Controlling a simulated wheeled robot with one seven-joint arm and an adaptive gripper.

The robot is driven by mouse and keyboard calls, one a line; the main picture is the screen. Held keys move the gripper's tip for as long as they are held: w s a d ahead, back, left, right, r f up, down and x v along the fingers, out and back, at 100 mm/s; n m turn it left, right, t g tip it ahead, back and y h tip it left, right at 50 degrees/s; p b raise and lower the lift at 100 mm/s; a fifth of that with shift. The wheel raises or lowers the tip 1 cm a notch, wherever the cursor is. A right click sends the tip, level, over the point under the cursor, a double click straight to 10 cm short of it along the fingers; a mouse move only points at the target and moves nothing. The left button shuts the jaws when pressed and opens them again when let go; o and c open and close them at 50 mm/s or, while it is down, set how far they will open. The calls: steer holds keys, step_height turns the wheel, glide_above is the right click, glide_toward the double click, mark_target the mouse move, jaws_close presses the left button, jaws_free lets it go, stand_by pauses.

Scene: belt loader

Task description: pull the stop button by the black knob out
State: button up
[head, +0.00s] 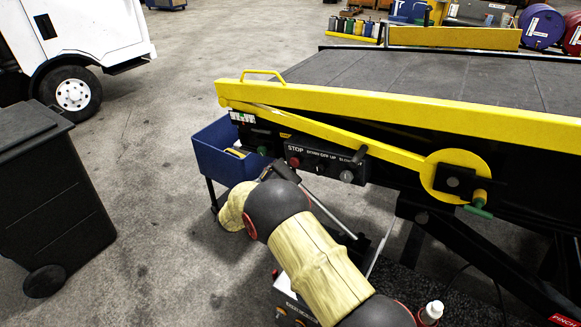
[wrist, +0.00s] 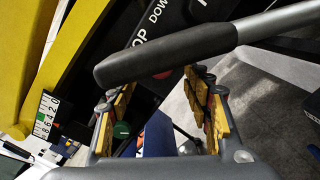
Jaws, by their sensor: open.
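The black control panel (head: 325,164) on the loader's side carries the word STOP at its left end. A small dark reddish button (head: 295,162) shows just below that word. In the wrist view the panel's lettering (wrist: 153,20) runs tilted, and a black handle grip (wrist: 165,55) crosses in front, covering most of the button area. I cannot make out a black knob on the stop button. My gripper (wrist: 163,92) is open, its yellow-padded fingers apart and pointing at the panel, with nothing seen between them. In the head view my arm hides the gripper.
The handle's grey rod (head: 327,211) slants down in front of the panel. A yellow bar (head: 350,137) runs above it. A blue bin (head: 222,153) stands left of the panel, and a black wheeled bin (head: 50,195) farther left. The floor between the bins is clear.

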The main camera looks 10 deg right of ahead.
mark_target(293, 163)
steer(key=shift+x, duration=2.1)
steer(key=shift+c, duration=0.2)
jaws_close()
